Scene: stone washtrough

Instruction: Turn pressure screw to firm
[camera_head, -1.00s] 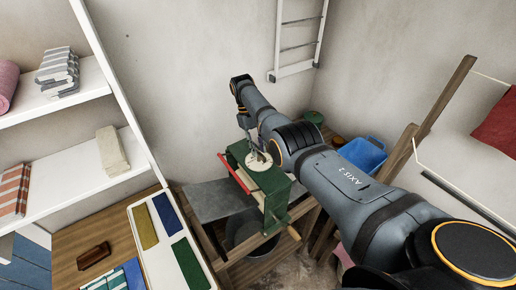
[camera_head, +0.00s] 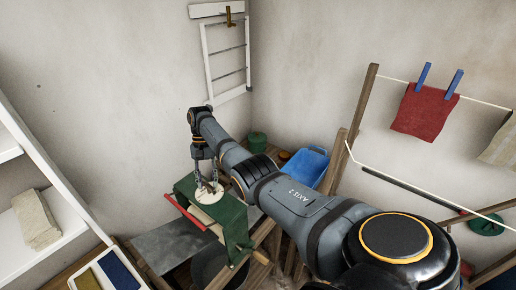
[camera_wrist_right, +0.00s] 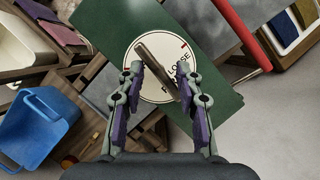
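The green press (camera_head: 237,222) has a round white dial (camera_head: 208,196) on top. In the right wrist view the dial (camera_wrist_right: 143,88) shows the word LOOSE, other partly covered lettering and a red mark at its upper right edge. A metal bar handle (camera_wrist_right: 153,61) lies diagonally across the dial. My right gripper (camera_head: 209,184) is just above the dial. In the right wrist view its fingers (camera_wrist_right: 160,66) are apart, one on each side of the bar, with visible gaps. My left gripper is not in view.
A red bar (camera_head: 183,211) runs along the press's left side. A blue tub (camera_head: 308,166) and a green pot (camera_head: 257,140) stand behind my right arm. A white shelf (camera_head: 60,235) is at left. A red cloth (camera_head: 424,111) hangs on a line at right.

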